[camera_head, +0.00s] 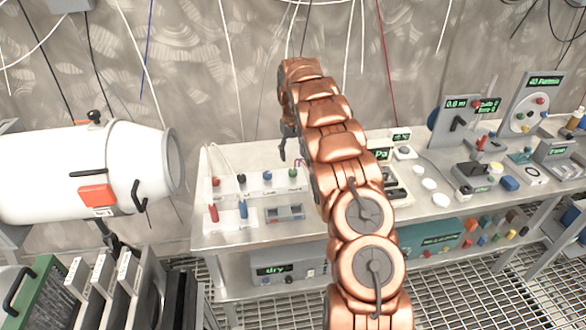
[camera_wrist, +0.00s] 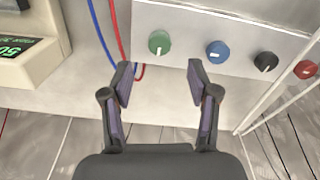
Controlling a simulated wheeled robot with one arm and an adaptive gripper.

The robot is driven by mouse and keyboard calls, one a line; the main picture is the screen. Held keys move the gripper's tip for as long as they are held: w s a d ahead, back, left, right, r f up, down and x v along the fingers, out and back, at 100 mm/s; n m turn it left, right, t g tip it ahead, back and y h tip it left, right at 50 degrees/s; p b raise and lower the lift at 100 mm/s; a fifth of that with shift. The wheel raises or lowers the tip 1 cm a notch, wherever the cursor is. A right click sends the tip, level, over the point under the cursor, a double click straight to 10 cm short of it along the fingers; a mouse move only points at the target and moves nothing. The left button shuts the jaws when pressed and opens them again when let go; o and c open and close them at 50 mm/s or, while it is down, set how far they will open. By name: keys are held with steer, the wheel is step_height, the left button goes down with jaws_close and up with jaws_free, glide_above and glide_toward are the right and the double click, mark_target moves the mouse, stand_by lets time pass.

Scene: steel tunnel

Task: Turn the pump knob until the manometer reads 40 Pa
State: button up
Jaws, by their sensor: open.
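A pale panel holds a row of round knobs: green (camera_wrist: 159,42), blue (camera_wrist: 218,51), black (camera_wrist: 265,61) and red (camera_wrist: 306,69), each with a white mark. In the head view the green knob (camera_head: 293,173) is at the right end of the row, close to my arm. I cannot tell which is the pump knob. My gripper (camera_wrist: 160,78) is open and empty, its fingertips spread below the green knob in the wrist view, apart from it. A green-lit display marked Pa (camera_head: 381,154) is mostly hidden by my arm. A display (camera_wrist: 14,47) at the wrist view's left edge is not clearly readable.
Blue and red hoses (camera_wrist: 121,40) run beside the left fingertip. On the steel bench (camera_head: 225,160) stand red and blue cylinders (camera_head: 243,209) and a small grey tray (camera_head: 285,213). More instruments (camera_head: 455,122) fill the bench's right. A white tank (camera_head: 80,165) stands left.

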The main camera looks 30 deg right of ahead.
mark_target(293, 170)
steer(key=shift+f+p, duration=1.2)
steer(key=shift+f, duration=2.35)
jaws_close()
